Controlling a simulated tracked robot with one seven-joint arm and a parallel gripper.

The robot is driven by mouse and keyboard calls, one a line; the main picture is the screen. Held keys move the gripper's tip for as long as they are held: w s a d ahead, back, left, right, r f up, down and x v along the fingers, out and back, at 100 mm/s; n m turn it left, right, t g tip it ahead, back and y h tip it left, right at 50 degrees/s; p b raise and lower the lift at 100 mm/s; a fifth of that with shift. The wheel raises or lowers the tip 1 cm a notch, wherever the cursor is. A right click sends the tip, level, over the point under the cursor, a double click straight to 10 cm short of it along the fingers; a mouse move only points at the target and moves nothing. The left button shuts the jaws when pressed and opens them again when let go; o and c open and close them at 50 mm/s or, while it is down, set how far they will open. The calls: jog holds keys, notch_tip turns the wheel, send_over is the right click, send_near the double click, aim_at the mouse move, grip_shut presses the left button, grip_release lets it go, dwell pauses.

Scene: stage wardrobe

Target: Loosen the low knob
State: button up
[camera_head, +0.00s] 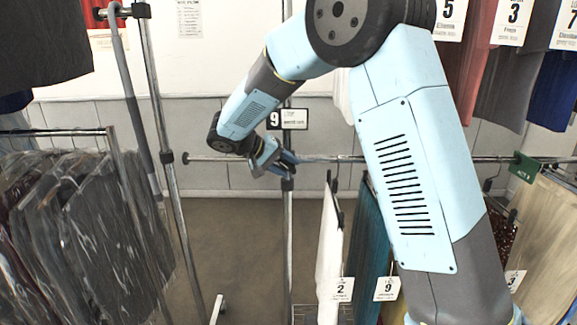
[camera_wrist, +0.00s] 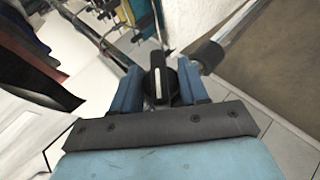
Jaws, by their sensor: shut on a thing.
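The low knob (camera_wrist: 158,78) is black with a white line on it and shows in the wrist view between my two blue fingers. My gripper (camera_wrist: 157,92) is shut on it, one finger on each side. In the head view my gripper (camera_head: 279,163) is at the upright post of the rail, by the crossing with the low horizontal bar (camera_head: 330,159). The knob itself is hidden there behind the gripper and wrist.
A black and white sign (camera_head: 287,119) marked 9 hangs just above my gripper. Garments with number tags (camera_head: 342,289) hang from the low bar to the right. Dark covered garments (camera_head: 85,230) hang at the left on a rack. Open floor (camera_head: 235,250) lies below my gripper.

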jog(key=h, duration=0.1)
jog(key=n+h, duration=0.1)
jog(key=h, duration=0.2)
jog(key=shift+a+f+t, duration=0.2)
jog(key=shift+f+t, duration=0.1)
jog(key=shift+t, duration=0.1)
jog(key=shift+f+n+t+h, duration=0.1)
jog(key=shift+n+t+h, duration=0.45)
jog(key=shift+h, duration=1.05)
jog(key=shift+s+n, duration=0.1)
jog(key=shift+n, duration=0.15)
jog(key=o, duration=0.8)
jog(key=shift+o, duration=0.9)
jog(key=shift+a, duration=0.1)
jog(key=v, duration=1.3)
jog(key=shift+a+f, duration=0.15)
jog(key=shift+a, duration=0.15)
